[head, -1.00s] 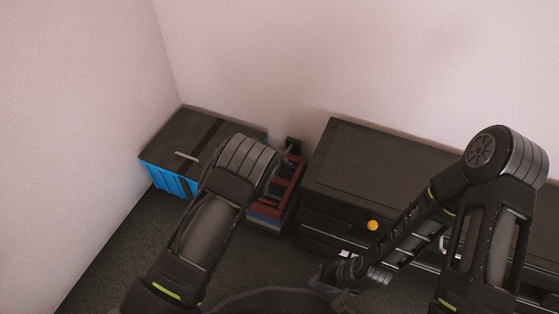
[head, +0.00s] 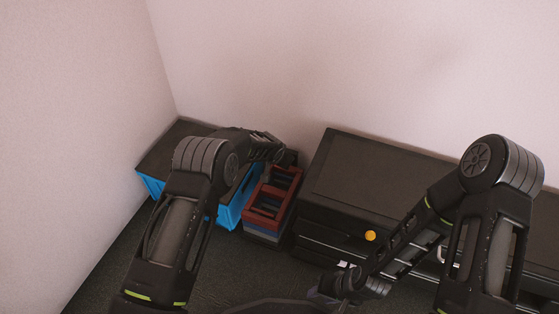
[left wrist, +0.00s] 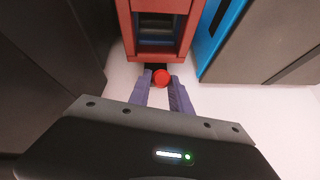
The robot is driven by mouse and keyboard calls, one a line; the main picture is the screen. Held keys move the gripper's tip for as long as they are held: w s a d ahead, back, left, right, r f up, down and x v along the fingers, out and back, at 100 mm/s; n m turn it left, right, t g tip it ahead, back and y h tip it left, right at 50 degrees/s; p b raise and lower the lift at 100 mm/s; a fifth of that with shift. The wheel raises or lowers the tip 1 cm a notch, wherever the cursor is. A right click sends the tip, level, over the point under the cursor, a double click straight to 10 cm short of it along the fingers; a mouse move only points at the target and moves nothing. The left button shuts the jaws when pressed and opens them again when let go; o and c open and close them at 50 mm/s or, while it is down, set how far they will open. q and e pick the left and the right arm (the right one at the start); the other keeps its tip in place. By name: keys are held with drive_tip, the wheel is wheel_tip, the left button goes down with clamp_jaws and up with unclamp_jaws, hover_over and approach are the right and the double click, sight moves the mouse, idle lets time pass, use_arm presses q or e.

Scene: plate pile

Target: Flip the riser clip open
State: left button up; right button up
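In the left wrist view a round red knob (left wrist: 162,77) sits by a small black piece (left wrist: 154,67) at the end of the red frame; I cannot tell for sure whether this is the riser clip. My left gripper (left wrist: 161,80) points at it, one finger on each side, with a gap between the fingers. In the head view my left forearm reaches over the blue container to the back of the stack, and its fingers are hidden. The red frame (head: 263,220) tops a stack of frames. My right gripper (head: 328,296) is low in the middle; its fingers are unclear.
A blue container (head: 229,214) with a dark lid stands left of the stack. A dark cabinet (head: 375,175) stands right of it, with an orange ball (head: 370,235) at its front. Walls close off the back and left. Dark floor lies free in front.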

use_arm(q)
drive_tip(key=o, duration=0.4)
drive_tip(key=p+v, duration=0.3)
drive_tip(key=v, duration=0.4)
drive_tip(key=shift+s+r, duration=0.25)
drive_tip(key=shift+r, duration=0.05)
